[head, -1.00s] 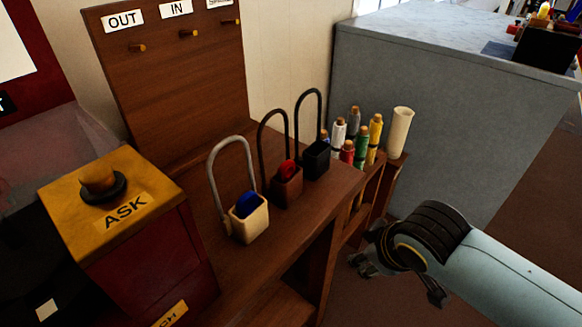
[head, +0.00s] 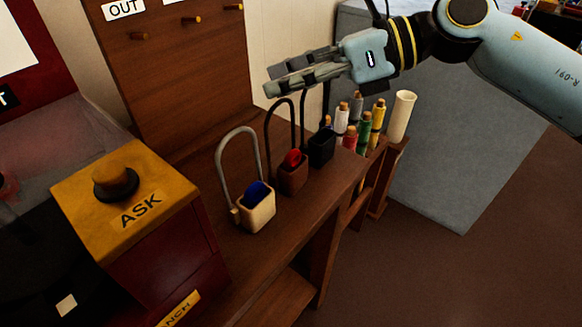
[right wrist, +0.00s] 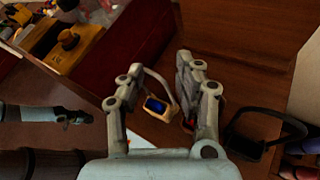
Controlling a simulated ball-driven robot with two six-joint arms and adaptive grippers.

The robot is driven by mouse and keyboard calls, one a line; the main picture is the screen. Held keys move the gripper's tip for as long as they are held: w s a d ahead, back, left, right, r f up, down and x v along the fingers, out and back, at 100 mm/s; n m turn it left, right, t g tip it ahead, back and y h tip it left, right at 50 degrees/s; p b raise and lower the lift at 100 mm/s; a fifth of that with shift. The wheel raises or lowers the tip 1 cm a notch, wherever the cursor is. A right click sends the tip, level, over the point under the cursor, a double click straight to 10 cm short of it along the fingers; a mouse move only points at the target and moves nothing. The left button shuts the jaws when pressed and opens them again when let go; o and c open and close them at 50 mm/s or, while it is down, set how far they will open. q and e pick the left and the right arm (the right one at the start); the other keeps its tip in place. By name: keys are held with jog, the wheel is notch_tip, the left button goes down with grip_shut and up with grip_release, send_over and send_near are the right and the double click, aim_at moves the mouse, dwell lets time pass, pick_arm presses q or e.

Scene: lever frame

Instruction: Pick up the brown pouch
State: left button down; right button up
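The brown pouch (head: 292,177) stands on the wooden shelf in the head view, with a dark loop handle and something red in it. It is the middle one of three, between a cream pouch (head: 256,213) with blue in it and a black pouch (head: 321,149). My right gripper (head: 268,81) is open and empty, above the pouches near the top of the brown pouch's loop. In the right wrist view the fingers (right wrist: 156,84) are spread, the cream pouch (right wrist: 158,108) shows between them, and the right finger hides most of the brown pouch.
A box with a yellow top marked ASK (head: 126,198) stands left of the pouches. A wooden peg board (head: 180,80) rises behind. Floor at lower right is clear.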

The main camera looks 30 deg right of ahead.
aim_at(277, 168)
jog(key=s+d+f+n+g+h, duration=0.2)
jog(key=d+f+n+g+h, duration=0.1)
jog(key=d+f+h, duration=0.15)
jog(key=shift+y, duration=0.45)
jog(key=x, duration=0.5)
jog(key=shift+d+f, duration=0.25)
jog(key=shift+f, duration=0.05)
jog(key=p+x, duration=0.1)
jog(key=x, duration=0.4)
jog(key=shift+f, duration=0.45)
jog(key=shift+s, duration=0.1)
grip_shut()
